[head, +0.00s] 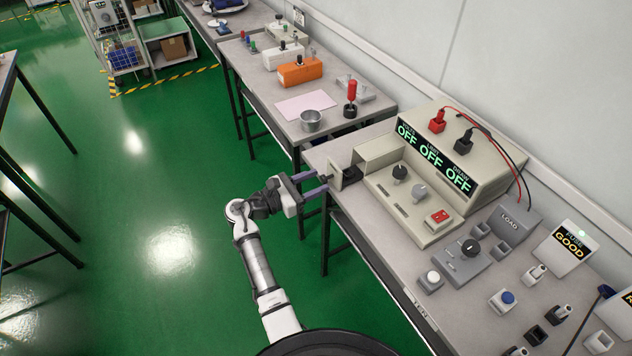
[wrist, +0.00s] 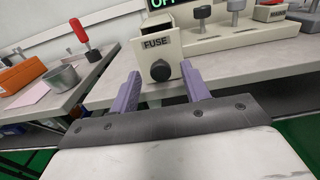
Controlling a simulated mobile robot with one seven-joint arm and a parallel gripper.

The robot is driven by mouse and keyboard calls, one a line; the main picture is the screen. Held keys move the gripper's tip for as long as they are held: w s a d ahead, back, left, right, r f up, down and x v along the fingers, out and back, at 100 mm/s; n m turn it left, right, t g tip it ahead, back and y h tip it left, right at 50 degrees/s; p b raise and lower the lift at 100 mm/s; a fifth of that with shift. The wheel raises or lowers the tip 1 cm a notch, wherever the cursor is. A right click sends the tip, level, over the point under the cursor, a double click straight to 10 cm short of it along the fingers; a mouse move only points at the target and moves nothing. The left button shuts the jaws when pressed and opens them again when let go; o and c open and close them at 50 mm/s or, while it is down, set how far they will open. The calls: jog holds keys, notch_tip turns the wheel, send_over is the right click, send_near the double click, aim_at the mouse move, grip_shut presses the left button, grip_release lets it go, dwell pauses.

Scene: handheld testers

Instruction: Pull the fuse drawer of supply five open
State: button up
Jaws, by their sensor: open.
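The supply (head: 470,165) is a beige bench unit with a dark display reading OFF three times. Its fuse drawer (head: 337,175) has a beige front with a dark round knob, and stands out to the left of its housing (head: 378,152); a dark part shows between them. In the wrist view the drawer front (wrist: 156,47) reads FUSE, with the black knob (wrist: 160,70) below the label. My gripper (head: 319,184) is open, its purple fingers pointing at the drawer front. In the wrist view the fingers lie either side of the knob, with gaps visible on both sides.
The supply stands on a grey bench (head: 385,235) with a LOAD box (head: 513,225) and several small testers to the right. Another bench behind holds a metal cup (head: 311,121), a red-handled tool (head: 351,94) and an orange box (head: 300,72).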

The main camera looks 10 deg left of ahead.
jog(key=b+v, duration=0.2)
jog(key=v, duration=1.1)
jog(key=shift+b, duration=0.3)
